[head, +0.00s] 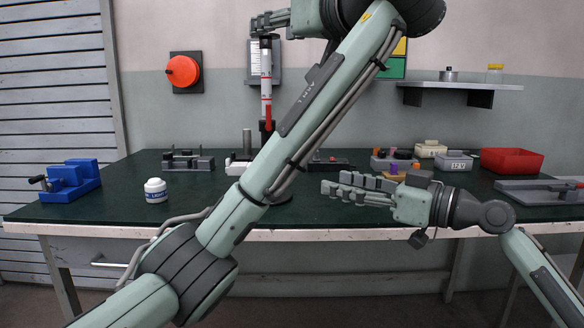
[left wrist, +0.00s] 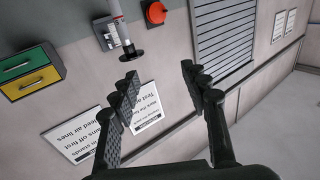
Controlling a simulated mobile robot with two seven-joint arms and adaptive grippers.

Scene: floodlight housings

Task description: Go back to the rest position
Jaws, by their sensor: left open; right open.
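My left gripper (head: 268,22) is raised high above the bench at the top of the head view, its arm crossing the picture from lower left. In the left wrist view its two dark fingers (left wrist: 158,76) are spread, with nothing between them. A white and red tube (head: 266,82) shows just below that gripper in the head view. The wrist view shows the tube (left wrist: 122,32) beyond the fingers, apart from them. My right gripper (head: 340,190) is open and empty in front of the bench's right half, pointing left. The left arm hides part of the bench middle.
The green bench (head: 120,205) carries a blue vise (head: 70,180), a white jar (head: 155,190), a red bin (head: 511,161) and several small fixtures. A shelf (head: 450,85) juts from the wall at right. The bench's left front is mostly clear.

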